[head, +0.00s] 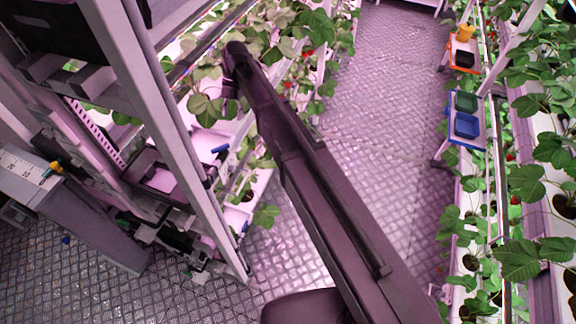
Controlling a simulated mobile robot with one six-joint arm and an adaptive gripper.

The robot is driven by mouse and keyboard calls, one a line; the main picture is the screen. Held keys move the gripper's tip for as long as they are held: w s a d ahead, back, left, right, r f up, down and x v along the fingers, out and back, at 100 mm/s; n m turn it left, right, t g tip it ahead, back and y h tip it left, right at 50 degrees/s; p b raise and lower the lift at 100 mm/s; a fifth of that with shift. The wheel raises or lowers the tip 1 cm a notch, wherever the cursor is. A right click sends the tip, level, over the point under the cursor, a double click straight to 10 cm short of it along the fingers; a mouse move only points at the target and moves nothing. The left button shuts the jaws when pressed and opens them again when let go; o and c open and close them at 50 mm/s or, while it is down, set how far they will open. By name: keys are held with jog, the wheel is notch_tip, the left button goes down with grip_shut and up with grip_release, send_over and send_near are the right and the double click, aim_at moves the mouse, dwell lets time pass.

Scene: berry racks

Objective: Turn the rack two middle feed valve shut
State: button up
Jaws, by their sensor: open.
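A small blue lever (220,148) shows on the end of the left plant rack, just right of the slanted grey post. A second small blue piece (245,228) shows lower on the same rack end. I cannot tell which of them is the rack two middle feed valve, or whether it is open or shut. My dark arm reaches from the bottom right up to the rack's upper leaves, and its far end bends downward there. My gripper cannot be made out; leaves and the arm itself cover that area.
The slanted grey post (165,120) stands close left of the arm. A grey cabinet (85,215) with a yellow-and-blue item (53,168) stands at the left. Blue (467,143) and orange (463,68) trays stick out from the right rack. The aisle floor (385,70) is clear.

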jog(key=w+d, duration=0.2)
jog(key=w, duration=0.2)
jog(key=s+d+f+m+b, duration=0.2)
jog(key=d+f+m+b, duration=0.2)
jog(key=f+b, duration=0.4)
jog(key=s+d+f+m+t+b, duration=0.1)
jog(key=s+d+f+m+b, duration=0.1)
jog(key=d+f+m+b, duration=0.3)
jog(key=s+d+f+m+t+b, duration=0.1)
jog(key=d+f+m+b, duration=0.4)
jog(key=f+b, duration=0.7)
jog(key=shift+s+d+f+b, duration=0.35)
jog(key=shift+s+d+f, duration=0.35)
jog(key=shift+f, duration=0.1)
dwell(0.5)
